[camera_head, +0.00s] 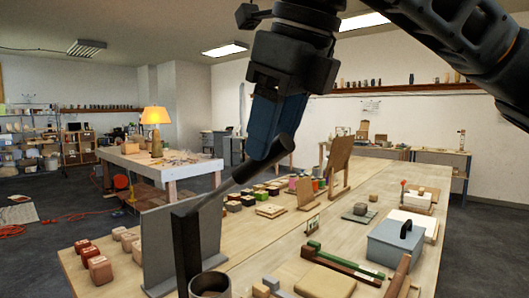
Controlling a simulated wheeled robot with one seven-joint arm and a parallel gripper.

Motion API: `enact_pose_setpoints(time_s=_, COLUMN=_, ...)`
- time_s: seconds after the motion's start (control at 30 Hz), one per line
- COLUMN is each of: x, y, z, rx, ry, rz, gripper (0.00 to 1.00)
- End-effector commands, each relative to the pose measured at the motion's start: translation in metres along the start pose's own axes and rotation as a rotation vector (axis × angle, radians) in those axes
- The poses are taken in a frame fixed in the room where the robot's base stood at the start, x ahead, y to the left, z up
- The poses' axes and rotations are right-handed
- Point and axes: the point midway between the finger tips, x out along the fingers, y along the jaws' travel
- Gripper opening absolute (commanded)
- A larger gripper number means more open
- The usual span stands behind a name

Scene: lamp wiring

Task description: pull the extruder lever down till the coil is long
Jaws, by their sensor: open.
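The extruder (187,248) stands at the near edge of the table, a dark upright post beside a grey plate. Its lever (232,183) rises to the upper right from the post and ends in a thick dark grip (281,150). My gripper (268,145) points down at the lever's raised end, its blue fingers overlapping the grip in the picture. The fingers are open; whether they touch the lever I cannot tell. A brown round tube (210,284) sits low beside the post. I can make out no coil.
The long wooden table (262,245) holds several small blocks left and mid-table. A grey-blue box with a black handle (396,243) stands at right, with green and brown bars near it. A lit lamp (155,117) stands on a table behind. The air around the lever looks free.

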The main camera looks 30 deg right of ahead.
Motion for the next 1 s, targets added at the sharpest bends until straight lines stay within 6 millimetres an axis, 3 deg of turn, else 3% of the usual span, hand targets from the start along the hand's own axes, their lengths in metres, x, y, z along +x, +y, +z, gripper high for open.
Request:
enact_pose_setpoints(time_s=0.3, x=0.037, y=0.001, z=0.000, rx=-0.001, ry=0.001, rz=0.002, gripper=0.54)
enact_pose_setpoints(time_s=0.63, x=0.042, y=0.001, z=0.000, rx=-0.001, ry=-0.001, rz=0.000, gripper=0.54)
enact_pose_setpoints(time_s=1.0, x=0.042, y=0.001, z=0.000, rx=-0.001, ry=-0.001, rz=0.000, gripper=0.19)
